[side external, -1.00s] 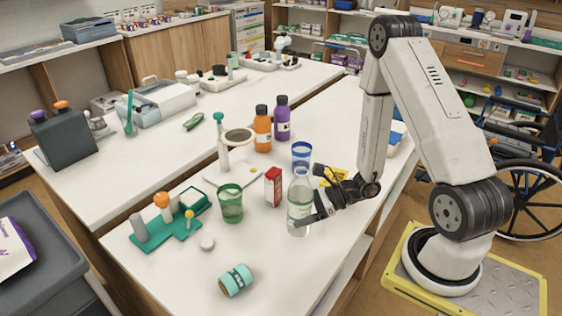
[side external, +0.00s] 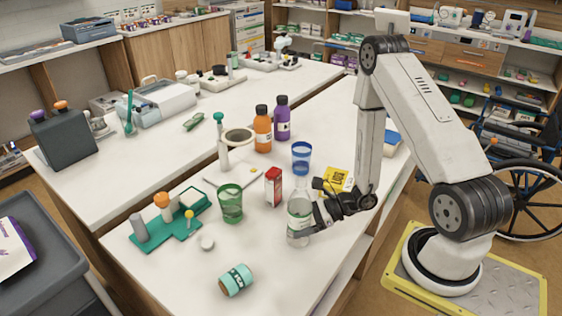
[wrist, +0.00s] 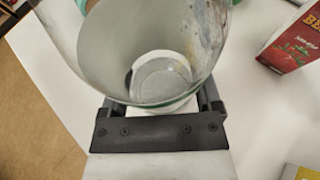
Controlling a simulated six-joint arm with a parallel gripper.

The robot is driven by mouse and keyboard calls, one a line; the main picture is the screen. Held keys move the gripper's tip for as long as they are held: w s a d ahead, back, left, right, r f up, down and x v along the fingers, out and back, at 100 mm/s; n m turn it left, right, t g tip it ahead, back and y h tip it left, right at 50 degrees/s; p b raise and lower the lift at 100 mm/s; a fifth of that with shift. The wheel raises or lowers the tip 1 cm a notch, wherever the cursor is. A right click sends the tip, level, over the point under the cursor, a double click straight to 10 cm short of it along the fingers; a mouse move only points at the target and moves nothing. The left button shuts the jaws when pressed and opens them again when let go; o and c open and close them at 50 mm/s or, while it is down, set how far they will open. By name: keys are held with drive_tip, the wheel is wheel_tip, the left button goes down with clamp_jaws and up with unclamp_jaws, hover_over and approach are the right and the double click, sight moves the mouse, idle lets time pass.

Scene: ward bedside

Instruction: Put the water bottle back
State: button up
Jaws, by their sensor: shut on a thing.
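The water bottle (side external: 299,212), clear with a pale green-edged label, is upright near the table's right front edge. My gripper (side external: 304,232) is shut on it low on its body, reaching in from the right. I cannot tell whether its base touches the table. In the wrist view the bottle (wrist: 150,45) fills the space between the fingers of my gripper (wrist: 162,108), which hide part of its lower side.
A red-and-white carton (side external: 273,187) stands close behind the bottle, with a green cup (side external: 230,203) to its left and a blue cup (side external: 301,157) behind. A yellow packet (side external: 339,178) lies beside my wrist.

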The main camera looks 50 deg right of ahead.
drive_tip(key=o, duration=1.3)
drive_tip(key=shift+f, duration=0.1)
drive_tip(key=shift+r, duration=0.2)
drive_tip(key=shift+v, duration=6)
drive_tip(key=shift+f, duration=0.1)
drive_tip(key=shift+a, duration=0.1)
